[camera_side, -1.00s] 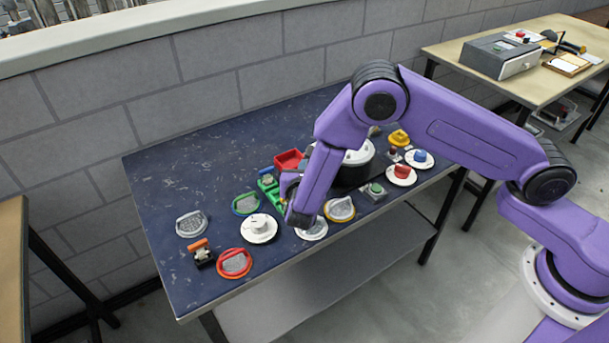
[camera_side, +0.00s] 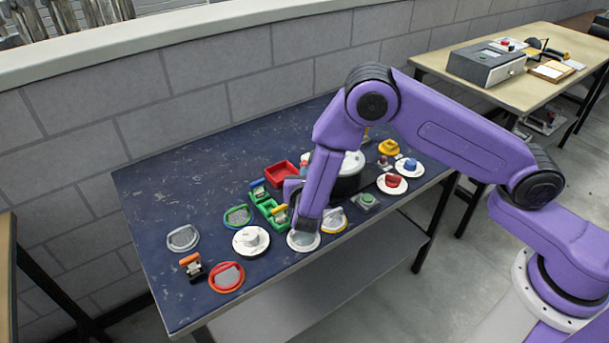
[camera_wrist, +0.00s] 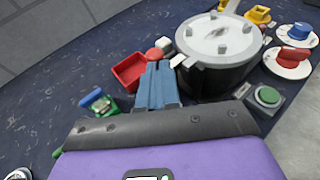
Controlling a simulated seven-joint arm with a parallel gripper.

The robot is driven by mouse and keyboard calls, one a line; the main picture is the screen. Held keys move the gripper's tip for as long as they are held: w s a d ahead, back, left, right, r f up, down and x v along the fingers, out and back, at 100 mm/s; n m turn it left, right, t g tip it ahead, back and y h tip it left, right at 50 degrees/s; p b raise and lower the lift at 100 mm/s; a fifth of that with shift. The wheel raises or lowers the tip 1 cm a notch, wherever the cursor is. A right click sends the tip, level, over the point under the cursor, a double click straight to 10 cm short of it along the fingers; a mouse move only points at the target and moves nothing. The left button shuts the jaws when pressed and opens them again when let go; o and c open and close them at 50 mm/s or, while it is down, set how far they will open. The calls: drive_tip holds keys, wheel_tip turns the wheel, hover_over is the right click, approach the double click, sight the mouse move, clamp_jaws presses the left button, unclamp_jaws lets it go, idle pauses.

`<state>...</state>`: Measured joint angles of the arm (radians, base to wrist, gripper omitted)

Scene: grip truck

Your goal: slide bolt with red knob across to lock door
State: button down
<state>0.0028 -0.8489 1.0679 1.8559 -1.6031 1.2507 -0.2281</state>
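A small round red knob (camera_wrist: 154,54) shows in the wrist view between the red tray and the silver pot, just beyond my fingertips. The bolt's bar and the door cannot be made out. My gripper (camera_wrist: 157,66) has two blue-grey fingers lying close together, with nothing visible between them. Whether the tips touch the knob cannot be told.
The open red tray (camera_wrist: 131,71) is left of the fingers and the lidded pot (camera_wrist: 218,60) is right. A green fixture (camera_side: 271,210), a white dial (camera_side: 251,239) and a green button (camera_side: 367,200) stand nearby. The table's left part (camera_side: 160,200) is fairly clear.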

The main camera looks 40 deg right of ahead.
drive_tip(key=f+v, duration=0.1)
drive_tip(key=v, duration=1.3)
drive_tip(key=shift+s+f, duration=0.15)
drive_tip(key=shift+f, duration=0.05)
drive_tip(key=s+d+r+m+g+y, duration=0.1)
drive_tip(key=s+d+r+m+g, duration=0.65)
drive_tip(key=d, duration=0.35)
drive_tip(key=s+d+r+m+g+y, duration=0.2)
drive_tip(key=s+d+m+y, duration=0.1)
drive_tip(key=s, duration=0.5)
drive_tip(key=s+d+r+m+g+y, duration=0.2)
drive_tip(key=s+d+m+y, duration=0.1)
drive_tip(key=s, duration=0.6)
drive_tip(key=m+y, duration=0.1)
drive_tip(key=m, duration=0.1)
drive_tip(key=shift+d+r+m+y, duration=0.3)
drive_tip(key=shift+d+m+y, duration=0.05)
drive_tip(key=shift+d+y, duration=0.05)
